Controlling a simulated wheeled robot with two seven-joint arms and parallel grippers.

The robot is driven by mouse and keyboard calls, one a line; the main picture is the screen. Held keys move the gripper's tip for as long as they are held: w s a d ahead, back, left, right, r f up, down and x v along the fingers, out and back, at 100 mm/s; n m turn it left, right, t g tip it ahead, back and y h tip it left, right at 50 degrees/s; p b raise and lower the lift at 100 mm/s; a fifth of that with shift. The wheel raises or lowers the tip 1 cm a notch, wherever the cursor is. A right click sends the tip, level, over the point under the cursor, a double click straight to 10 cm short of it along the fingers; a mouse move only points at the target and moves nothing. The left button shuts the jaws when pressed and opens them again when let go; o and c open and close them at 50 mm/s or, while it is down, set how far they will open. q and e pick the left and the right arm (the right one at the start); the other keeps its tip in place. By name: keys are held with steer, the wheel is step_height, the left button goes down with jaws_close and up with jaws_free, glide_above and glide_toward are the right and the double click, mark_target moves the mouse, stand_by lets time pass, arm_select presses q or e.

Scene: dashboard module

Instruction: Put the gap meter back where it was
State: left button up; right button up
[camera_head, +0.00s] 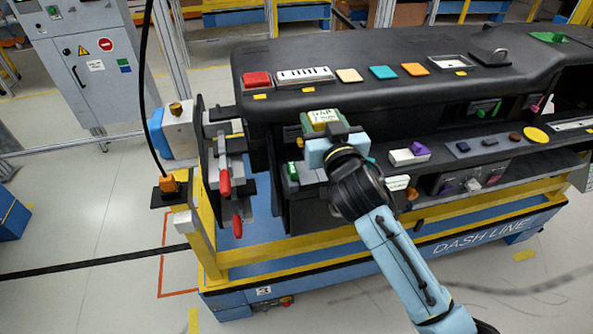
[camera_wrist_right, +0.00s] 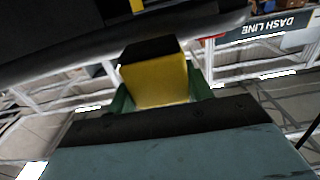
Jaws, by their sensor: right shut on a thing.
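The gap meter (camera_head: 322,117) is a green block with a yellow label lettered "GAP" in the head view. My right gripper (camera_head: 326,134) is shut on it, just in front of the dashboard's upper front edge and above the lower shelf. In the right wrist view, a yellow block with a black top (camera_wrist_right: 155,78) and dark green parts beside it stand beyond the wide black gripper body (camera_wrist_right: 175,125). The fingertips are largely hidden there. I cannot tell whether the meter touches the dashboard. My left gripper is not in view.
The black dashboard (camera_head: 390,95) carries a red block (camera_head: 257,80), a keyed strip (camera_head: 305,76) and coloured tiles along its top. The lower shelf holds a white-and-purple piece (camera_head: 409,154). Red-handled clamps (camera_head: 224,183) stand left. A yellow frame rail (camera_head: 290,246) runs below.

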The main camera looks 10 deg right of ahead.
arm_select(q)
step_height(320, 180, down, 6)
steer(key=b, duration=0.6)
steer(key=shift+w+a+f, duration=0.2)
arm_select(e)
steer(key=s+d+f, duration=0.4)
steer(key=s+f, duration=0.6)
steer(key=shift+s+f+h, duration=0.3)
steer(key=shift+s+f, duration=0.05)
steer(key=shift+s, duration=0.05)
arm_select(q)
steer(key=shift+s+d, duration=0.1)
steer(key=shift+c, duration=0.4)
arm_select(e)
steer(key=shift+d, duration=0.1)
steer(key=shift+s, duration=0.1)
